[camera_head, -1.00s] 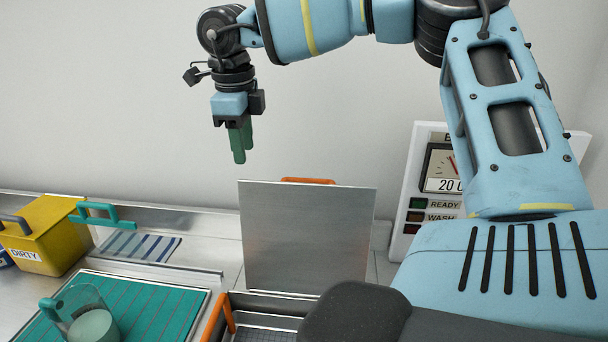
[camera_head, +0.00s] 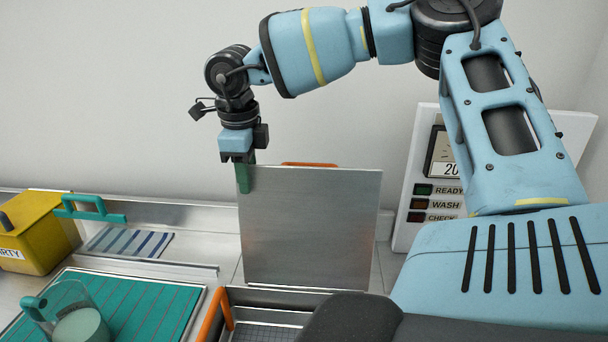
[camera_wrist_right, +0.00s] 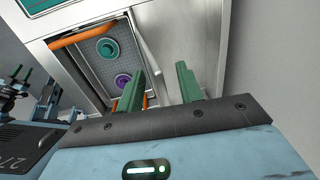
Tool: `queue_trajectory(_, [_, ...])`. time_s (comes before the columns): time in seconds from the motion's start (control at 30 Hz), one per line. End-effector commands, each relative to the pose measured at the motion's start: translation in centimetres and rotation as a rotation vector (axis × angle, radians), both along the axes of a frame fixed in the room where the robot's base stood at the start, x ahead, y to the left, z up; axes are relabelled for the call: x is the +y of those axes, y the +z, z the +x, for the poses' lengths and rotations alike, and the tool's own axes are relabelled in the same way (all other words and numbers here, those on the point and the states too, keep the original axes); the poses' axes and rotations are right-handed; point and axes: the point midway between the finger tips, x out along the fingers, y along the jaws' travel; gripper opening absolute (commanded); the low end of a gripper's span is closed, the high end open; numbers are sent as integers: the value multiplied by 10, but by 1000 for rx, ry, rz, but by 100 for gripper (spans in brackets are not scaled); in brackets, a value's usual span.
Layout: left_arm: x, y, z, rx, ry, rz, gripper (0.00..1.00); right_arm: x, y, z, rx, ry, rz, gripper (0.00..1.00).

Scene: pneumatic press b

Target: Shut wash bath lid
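The wash bath lid (camera_head: 310,230) is a flat grey metal panel standing upright at the back of the wash bath (camera_head: 262,300). An orange handle (camera_head: 310,164) shows behind its top edge. My right gripper (camera_head: 246,178) points down at the lid's upper left corner, with a green finger overlapping its front face. In the right wrist view the two green fingers (camera_wrist_right: 158,88) are apart, with the lid (camera_wrist_right: 190,45) near them; contact is unclear. Small green parts at the left of that view look like my left gripper (camera_wrist_right: 34,80), too small to read.
The bath has an orange side handle (camera_head: 214,315) and holds a green round piece (camera_wrist_right: 108,47) and a purple one (camera_wrist_right: 122,81). To the left are a green mat (camera_head: 130,305), a glass beaker (camera_head: 75,320) and a yellow bin (camera_head: 40,245). A gauge panel (camera_head: 420,180) stands right.

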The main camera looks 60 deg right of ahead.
Motion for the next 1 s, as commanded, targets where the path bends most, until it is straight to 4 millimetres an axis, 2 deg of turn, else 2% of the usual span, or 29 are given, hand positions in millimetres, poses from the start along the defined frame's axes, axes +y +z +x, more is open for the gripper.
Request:
queue_trajectory(0.4, [-1, 0, -3, 4, 2, -3, 38, 1, 0, -1, -1, 0, 0, 36])
queue_trajectory(1.0, [-2, -5, -7, 13, 3, -4, 38, 28, 2, -15, 1, 1, -1, 36])
